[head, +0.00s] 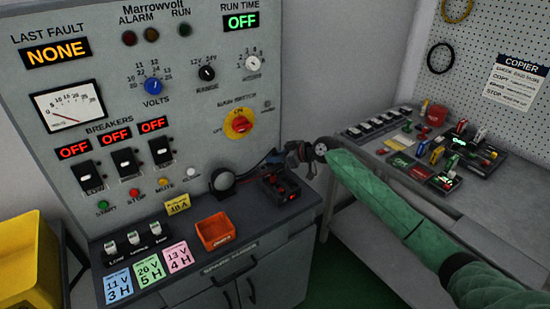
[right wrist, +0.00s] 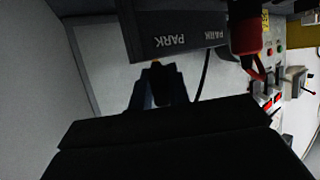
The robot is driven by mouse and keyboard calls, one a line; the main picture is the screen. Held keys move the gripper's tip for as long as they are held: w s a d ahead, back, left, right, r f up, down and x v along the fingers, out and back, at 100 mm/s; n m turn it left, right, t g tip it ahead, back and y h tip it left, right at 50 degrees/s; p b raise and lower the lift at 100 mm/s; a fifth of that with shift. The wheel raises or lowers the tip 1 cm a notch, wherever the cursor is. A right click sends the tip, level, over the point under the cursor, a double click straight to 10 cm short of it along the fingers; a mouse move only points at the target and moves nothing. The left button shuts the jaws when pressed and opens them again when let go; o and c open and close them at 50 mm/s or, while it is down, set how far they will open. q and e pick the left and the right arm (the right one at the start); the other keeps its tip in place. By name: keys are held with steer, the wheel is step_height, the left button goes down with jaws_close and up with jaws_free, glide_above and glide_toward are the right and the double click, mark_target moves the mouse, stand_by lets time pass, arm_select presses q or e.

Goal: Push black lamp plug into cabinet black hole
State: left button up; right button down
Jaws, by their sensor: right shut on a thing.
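My right gripper (head: 272,159) reaches in from the right, over the back right corner of the cabinet's counter. In the right wrist view its fingers (right wrist: 158,88) are shut on a small dark thing, taken as the black lamp plug, mostly hidden between them. Beyond the fingertips is a black block marked PARK (right wrist: 185,35); it shows in the head view as a black box with red parts (head: 280,190). A black cord (right wrist: 203,75) hangs beside the fingers. A round black piece (head: 222,181) sits at the panel's foot. I cannot make out the black hole. My left gripper is out of view.
The grey panel (head: 205,110) carries breakers, knobs and a red rotary switch (head: 239,124). An orange tray (head: 215,232), coloured cards and small switches stand on the counter. A yellow bin (head: 30,262) is at the left; a bench (head: 480,205) with parts is at the right.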

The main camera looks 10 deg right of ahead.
mark_target(275, 152)
steer(key=shift+f+b, duration=0.35)
steer(key=shift+b, duration=0.15)
stand_by(0.4)
steer(key=c, duration=1.3)
jaws_free()
steer(key=o, duration=0.4)
steer(key=shift+s+f, duration=0.1)
steer(key=shift+c, duration=0.2)
steer(key=shift+r+p, duration=1.1)
steer(key=shift+r, duration=1.8)
steer(key=shift+d, duration=0.1)
